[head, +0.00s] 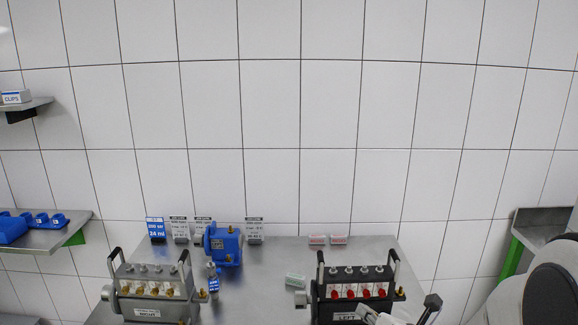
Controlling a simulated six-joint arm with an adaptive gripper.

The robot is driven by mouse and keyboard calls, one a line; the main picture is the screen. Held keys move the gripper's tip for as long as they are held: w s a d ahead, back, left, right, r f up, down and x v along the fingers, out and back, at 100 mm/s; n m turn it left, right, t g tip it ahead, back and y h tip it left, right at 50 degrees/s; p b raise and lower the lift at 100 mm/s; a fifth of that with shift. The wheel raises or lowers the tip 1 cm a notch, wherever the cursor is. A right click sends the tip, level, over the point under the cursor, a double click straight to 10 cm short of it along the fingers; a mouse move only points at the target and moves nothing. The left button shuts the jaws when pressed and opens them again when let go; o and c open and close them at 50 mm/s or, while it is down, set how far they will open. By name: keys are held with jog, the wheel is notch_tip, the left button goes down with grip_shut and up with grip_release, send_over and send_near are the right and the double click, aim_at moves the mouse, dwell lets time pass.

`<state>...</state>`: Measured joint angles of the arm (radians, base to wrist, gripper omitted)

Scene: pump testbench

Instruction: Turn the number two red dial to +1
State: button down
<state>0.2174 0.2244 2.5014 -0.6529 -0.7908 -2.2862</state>
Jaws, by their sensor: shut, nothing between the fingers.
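The black pump unit (347,305) marked LEFT stands at the front right of the steel table. It has a row of several red dials on white plates. The second red dial from the left (350,293) shows at small size, and its number and setting cannot be read. My gripper (366,311) is at the bottom edge, just in front of the unit's lower right side, below the dials. Its fingers look shut and empty, and it appears apart from the dials. Most of its body is cut off by the frame.
A grey unit (147,308) with yellow dials stands at the front left of the table (262,290). A blue pump (222,244) and small label cards stand behind it. Small boxes lie near the middle. Shelves (45,240) are at both sides.

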aim_at(350, 294)
jog(key=shift+w, duration=0.1)
jog(key=shift+w, duration=3.4)
jog(key=shift+a+f, duration=0.2)
jog(key=shift+f, duration=0.2)
jog(key=shift+s+d+f, duration=0.1)
jog(key=shift+d+f, duration=0.2)
jog(key=shift+d, duration=0.05)
jog(key=shift+d+r, duration=0.1)
jog(key=shift+r, duration=0.05)
jog(key=shift+d+r, duration=0.1)
jog(key=shift+r, duration=0.2)
